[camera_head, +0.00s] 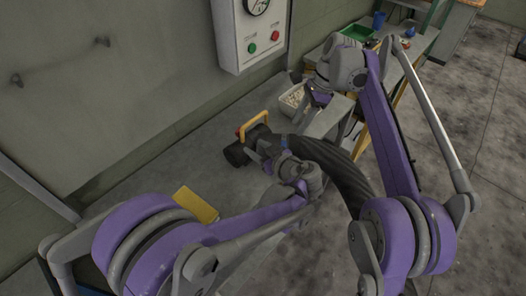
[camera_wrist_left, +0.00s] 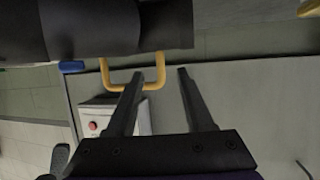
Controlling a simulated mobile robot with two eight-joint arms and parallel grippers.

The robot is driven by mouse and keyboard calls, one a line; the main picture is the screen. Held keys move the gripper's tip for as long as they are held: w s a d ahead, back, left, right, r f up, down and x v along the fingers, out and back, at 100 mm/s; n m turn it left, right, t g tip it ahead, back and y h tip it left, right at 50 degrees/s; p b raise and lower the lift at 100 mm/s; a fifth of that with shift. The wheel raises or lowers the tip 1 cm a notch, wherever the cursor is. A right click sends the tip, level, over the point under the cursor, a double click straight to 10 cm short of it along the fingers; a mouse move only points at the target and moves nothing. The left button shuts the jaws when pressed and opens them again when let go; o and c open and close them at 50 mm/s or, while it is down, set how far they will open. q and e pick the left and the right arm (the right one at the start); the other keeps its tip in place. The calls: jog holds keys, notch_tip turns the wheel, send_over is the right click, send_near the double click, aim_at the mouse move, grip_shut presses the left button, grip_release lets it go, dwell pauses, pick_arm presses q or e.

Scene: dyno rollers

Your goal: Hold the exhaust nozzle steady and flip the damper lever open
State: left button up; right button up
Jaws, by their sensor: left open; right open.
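The dark exhaust nozzle (camera_head: 237,154) sits at the end of a thick ribbed hose (camera_head: 335,165), with a yellow handle (camera_head: 253,121) above it. A small blue part (camera_head: 284,142) shows beside it; I cannot tell whether this is the damper lever. In the left wrist view, the nozzle (camera_wrist_left: 120,25) spans the top, with the yellow handle (camera_wrist_left: 135,87) and blue part (camera_wrist_left: 72,66) below. My left gripper (camera_wrist_left: 160,73) is open; one finger overlaps the handle in view, and contact is unclear. My right gripper (camera_head: 318,98) is open, beyond the nozzle to the right.
A wall box (camera_head: 258,35) with a gauge and red and green buttons hangs behind. A white bin (camera_head: 293,100) stands near my right gripper. A green tray (camera_head: 357,32) and blue cup (camera_head: 379,19) are on the far bench. A yellow piece (camera_head: 195,204) lies at front left.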

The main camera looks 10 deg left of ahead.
aim_at(244, 140)
pick_arm(q)
jog(key=x, duration=0.7)
jog(key=shift+s, duration=0.1)
grip_shut()
dwell(1.2)
